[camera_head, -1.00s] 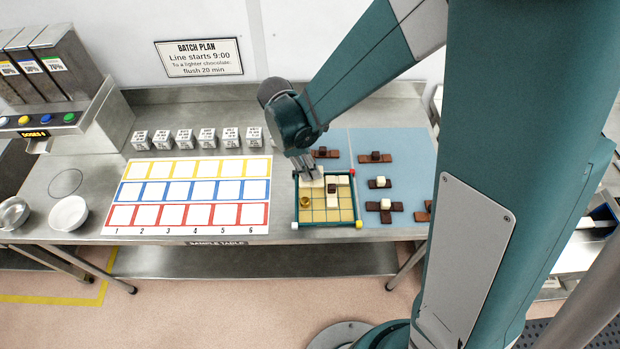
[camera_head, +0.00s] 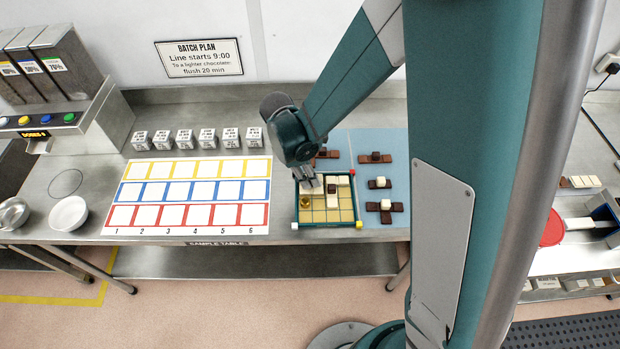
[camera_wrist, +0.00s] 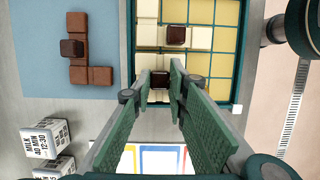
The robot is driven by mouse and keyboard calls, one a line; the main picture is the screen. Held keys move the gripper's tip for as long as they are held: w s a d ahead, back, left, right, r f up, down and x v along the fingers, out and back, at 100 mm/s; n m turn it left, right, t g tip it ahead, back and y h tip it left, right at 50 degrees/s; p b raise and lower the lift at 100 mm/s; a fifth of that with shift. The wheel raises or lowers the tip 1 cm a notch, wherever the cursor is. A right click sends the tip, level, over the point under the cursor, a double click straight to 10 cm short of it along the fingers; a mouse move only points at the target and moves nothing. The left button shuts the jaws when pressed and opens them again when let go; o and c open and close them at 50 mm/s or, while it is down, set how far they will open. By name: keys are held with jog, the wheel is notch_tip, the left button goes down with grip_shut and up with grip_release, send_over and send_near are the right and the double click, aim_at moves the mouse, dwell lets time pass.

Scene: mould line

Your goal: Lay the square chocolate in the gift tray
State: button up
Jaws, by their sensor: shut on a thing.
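The gift tray (camera_head: 325,222), with a green frame and a yellow gridded floor, stands on the bench in the head view. Its frame also shows in the wrist view (camera_wrist: 240,60). My gripper (camera_head: 311,188) is over the tray's far left part. In the wrist view my gripper (camera_wrist: 162,85) is shut on the dark knob of a cream chocolate (camera_wrist: 146,62), apparently the square one. The fingers hide part of it, and I cannot tell whether it touches the tray floor. Another cream chocolate with a dark knob (camera_wrist: 176,35) lies beside it in the tray.
A gold round piece (camera_head: 305,201) sits in the tray's left side. Several knobbed chocolates, one a brown piece (camera_head: 376,157), lie on the blue mat (camera_head: 362,140) to the right. A sample chart (camera_head: 190,192) lies left of the tray, with white labelled cubes (camera_head: 208,138) behind it.

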jog(key=shift+f, duration=0.5)
jog(key=shift+f, duration=0.2)
jog(key=o, duration=0.9)
jog(key=shift+r, duration=0.25)
jog(key=shift+v, duration=5.95)
jog(key=shift+d, duration=0.1)
